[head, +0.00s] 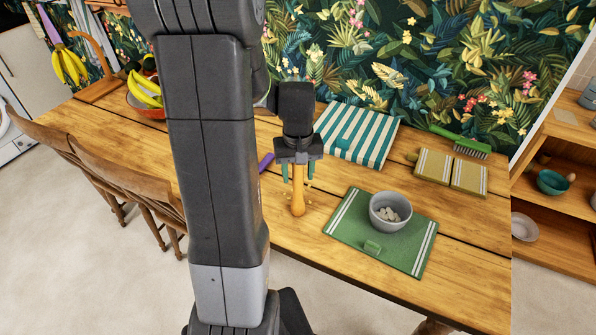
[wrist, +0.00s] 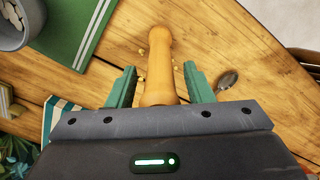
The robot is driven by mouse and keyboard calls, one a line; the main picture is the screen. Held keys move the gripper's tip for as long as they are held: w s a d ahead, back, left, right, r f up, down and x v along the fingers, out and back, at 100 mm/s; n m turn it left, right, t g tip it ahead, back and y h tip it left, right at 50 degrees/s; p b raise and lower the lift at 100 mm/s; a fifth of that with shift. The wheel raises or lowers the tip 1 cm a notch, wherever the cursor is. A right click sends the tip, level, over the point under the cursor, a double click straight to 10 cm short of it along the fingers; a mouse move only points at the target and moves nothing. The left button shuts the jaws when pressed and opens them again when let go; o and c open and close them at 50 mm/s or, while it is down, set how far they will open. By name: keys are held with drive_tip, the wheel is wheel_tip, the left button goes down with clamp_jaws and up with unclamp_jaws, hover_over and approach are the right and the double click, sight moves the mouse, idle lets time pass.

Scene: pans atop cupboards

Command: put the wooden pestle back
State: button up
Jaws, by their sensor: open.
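The wooden pestle (head: 298,202) is light orange-brown and is over the bare table, left of the green mat. In the wrist view the pestle (wrist: 158,65) runs between the two green fingers, with a visible gap on each side. Its near end is hidden by the gripper body. My gripper (head: 300,176) is open around it and points down; it also shows in the wrist view (wrist: 159,72). A grey bowl (head: 377,213) with pale pieces inside stands on the green mat (head: 345,227); its edge shows in the wrist view (wrist: 14,38).
Crumbs lie around the pestle. A metal spoon (wrist: 227,80) lies to its right in the wrist view. A striped cloth (head: 358,132), yellowish mats (head: 433,165) and a green brush (head: 462,141) lie behind. Chairs (head: 130,185) line the left front edge.

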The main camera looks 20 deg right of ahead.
drive_tip(key=shift+r, duration=0.1)
wheel_tip(320, 180, up, 12)
drive_tip(key=shift+r+p, duration=0.1)
drive_tip(key=shift+p, duration=0.2)
